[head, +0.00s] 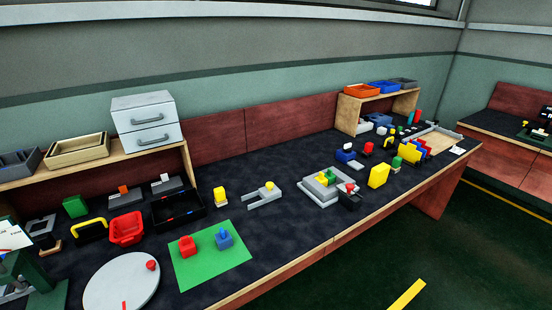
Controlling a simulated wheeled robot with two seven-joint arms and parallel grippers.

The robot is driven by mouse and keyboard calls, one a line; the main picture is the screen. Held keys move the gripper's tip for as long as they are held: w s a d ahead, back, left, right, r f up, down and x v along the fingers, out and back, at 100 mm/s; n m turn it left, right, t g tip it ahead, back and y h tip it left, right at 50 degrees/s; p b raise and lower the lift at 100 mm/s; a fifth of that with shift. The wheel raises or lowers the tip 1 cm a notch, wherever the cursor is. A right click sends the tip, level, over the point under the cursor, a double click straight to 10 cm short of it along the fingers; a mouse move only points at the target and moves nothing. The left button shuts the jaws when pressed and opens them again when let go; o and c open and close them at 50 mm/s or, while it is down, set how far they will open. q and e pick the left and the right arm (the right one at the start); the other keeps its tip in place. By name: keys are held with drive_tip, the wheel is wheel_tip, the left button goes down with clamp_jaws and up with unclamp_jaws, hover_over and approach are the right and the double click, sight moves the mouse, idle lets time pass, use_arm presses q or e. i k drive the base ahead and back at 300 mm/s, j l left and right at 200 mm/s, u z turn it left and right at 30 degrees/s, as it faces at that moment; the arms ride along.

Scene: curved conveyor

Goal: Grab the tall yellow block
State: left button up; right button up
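A tall yellow block (378,176) stands on the dark worktop near its front edge, right of the picture's middle. It leans slightly to the right in the picture, and nothing covers its front.
A green mat (205,273) and a round white disc (105,290) lie at the front left.

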sight(380, 174)
drive_tip(key=i+l, duration=0.15)
drive_tip(key=l, duration=0.25)
drive_tip(key=i+l, duration=0.15)
drive_tip(key=l, duration=0.2)
drive_tip(key=i+l, duration=0.15)
drive_tip(key=l, duration=0.25)
drive_tip(key=i+l, duration=0.15)
drive_tip(key=l, duration=0.25)
drive_tip(key=i+l, duration=0.1)
drive_tip(key=l, duration=0.3)
